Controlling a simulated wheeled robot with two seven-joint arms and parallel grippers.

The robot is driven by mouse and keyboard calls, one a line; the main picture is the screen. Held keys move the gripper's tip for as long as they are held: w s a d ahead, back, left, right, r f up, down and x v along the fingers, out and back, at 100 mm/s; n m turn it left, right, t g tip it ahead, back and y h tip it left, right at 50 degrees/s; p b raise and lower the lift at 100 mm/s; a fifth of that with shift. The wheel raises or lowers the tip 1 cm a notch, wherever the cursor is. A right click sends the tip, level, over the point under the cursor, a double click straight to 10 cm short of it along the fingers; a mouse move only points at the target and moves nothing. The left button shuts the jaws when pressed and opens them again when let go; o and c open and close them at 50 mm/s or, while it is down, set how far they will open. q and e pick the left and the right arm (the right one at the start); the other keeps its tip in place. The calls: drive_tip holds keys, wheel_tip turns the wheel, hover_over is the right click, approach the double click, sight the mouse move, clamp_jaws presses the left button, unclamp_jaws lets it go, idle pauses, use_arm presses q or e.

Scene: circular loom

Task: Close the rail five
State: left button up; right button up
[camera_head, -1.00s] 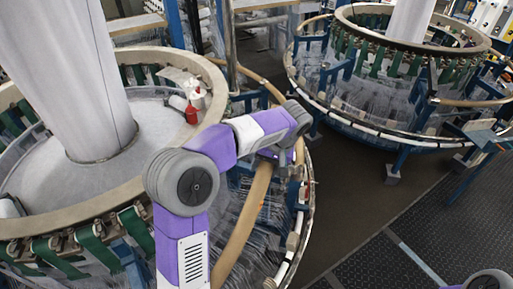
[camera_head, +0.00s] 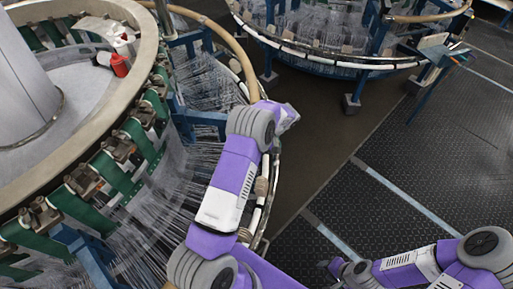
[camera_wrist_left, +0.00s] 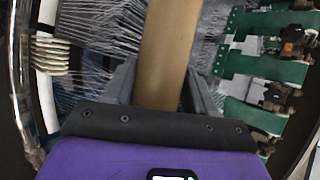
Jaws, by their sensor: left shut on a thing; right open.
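A tan curved rail (camera_head: 238,58) runs along the outside of the near loom in the head view, and my left arm covers its nearer part. In the left wrist view a tan rail (camera_wrist_left: 168,45) runs straight between the jaws of my left gripper (camera_wrist_left: 160,88), which is shut on it. The left fingertips are hidden in the head view, behind my purple arm. I cannot tell by any label which rail is number five. My right gripper (camera_head: 336,267) is open and empty over the dark floor at the bottom of the head view.
The near loom's beige ring (camera_head: 128,98) carries green straps (camera_head: 112,178), with white threads fanning outward. A second loom (camera_head: 330,55) is at the back. The dark floor (camera_head: 400,200) on the right is clear.

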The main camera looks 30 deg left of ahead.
use_arm(q)
drive_tip(key=shift+f, duration=0.85)
drive_tip(key=shift+s+d+f, duration=0.15)
drive_tip(key=shift+s+f, duration=0.05)
drive_tip(key=shift+f, duration=0.05)
use_arm(e)
drive_tip(key=shift+s+d+f, duration=0.2)
drive_tip(key=shift+d+f, duration=0.15)
drive_tip(key=shift+f, duration=0.05)
use_arm(q)
drive_tip(key=shift+b, duration=0.3)
drive_tip(key=o, duration=1.2)
drive_tip(key=shift+o, duration=1)
drive_tip(key=shift+f, duration=0.1)
drive_tip(key=shift+w, duration=0.1)
use_arm(e)
drive_tip(key=shift+w, duration=0.1)
use_arm(q)
drive_tip(key=shift+w, duration=0.1)
use_arm(e)
drive_tip(key=shift+a, duration=0.1)
